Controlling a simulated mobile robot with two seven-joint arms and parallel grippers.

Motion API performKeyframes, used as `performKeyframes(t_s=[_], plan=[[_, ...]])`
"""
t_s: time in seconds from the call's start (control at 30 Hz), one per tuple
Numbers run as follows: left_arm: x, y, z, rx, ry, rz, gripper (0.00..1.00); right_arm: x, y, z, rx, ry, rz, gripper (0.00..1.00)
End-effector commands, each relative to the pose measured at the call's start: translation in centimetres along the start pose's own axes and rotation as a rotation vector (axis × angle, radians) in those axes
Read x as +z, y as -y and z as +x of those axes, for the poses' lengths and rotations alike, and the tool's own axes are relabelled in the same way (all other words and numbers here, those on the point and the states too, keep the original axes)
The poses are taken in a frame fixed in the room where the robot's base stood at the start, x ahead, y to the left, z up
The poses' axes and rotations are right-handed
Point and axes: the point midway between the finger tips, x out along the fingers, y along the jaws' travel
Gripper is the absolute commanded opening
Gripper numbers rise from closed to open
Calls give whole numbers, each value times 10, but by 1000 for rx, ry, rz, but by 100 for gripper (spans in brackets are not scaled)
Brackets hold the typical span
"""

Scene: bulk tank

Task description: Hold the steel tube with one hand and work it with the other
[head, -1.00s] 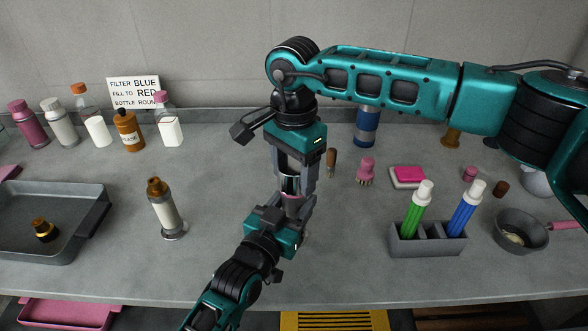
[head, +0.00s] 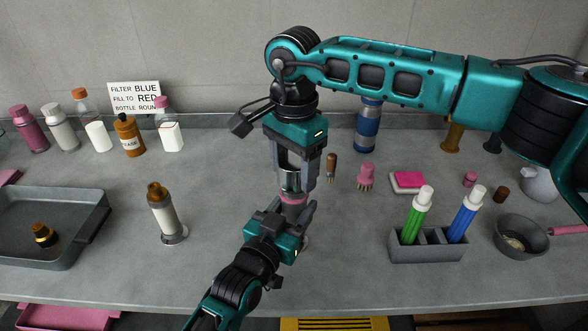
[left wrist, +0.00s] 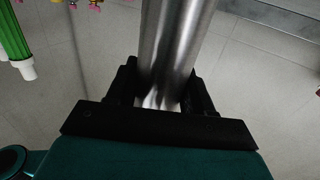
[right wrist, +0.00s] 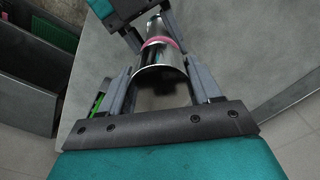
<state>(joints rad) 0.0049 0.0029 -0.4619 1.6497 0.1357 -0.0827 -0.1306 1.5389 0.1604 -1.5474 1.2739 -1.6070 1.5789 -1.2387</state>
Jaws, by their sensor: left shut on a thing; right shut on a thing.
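The steel tube (head: 291,190) is shiny, with a pink band, and stands between my two grippers above the middle of the bench. My left gripper (head: 290,208) is below, shut on the tube near the pink band. The tube's steel wall also shows between the left fingers in the left wrist view (left wrist: 174,50). My right gripper (head: 296,178) comes from above and is shut on the tube's upper part. In the right wrist view the tube (right wrist: 160,62) lies between its fingers, with the pink band beyond. The fingers hide much of the tube.
A brown-capped bottle (head: 163,220) stands left of the grippers. A grey rack with a green and a blue marker-like bottle (head: 463,213) stands right, beside a grey pan (head: 522,233). A grey tray (head: 72,252) is at far left. Bare bench lies around the tube.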

Motion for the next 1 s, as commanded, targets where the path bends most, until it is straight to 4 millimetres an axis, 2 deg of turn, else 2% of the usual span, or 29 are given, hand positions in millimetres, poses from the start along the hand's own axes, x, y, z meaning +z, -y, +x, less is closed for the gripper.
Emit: performKeyframes(t_s=[0.33,0.7,0.9,0.93,1.0], plan=[[1,0,0,0,2,0,0,0,0,-2,-1,0,0,27],[1,0,0,0,2,0,0,0,0,-40,-1,0,1,27],[1,0,0,0,2,0,0,0,0,-40,0,1,0,27],[1,0,0,0,2,0,54,0,0,-40,0,1,0,27],[1,0,0,0,2,0,61,0,0,-40,0,1,0,27]])
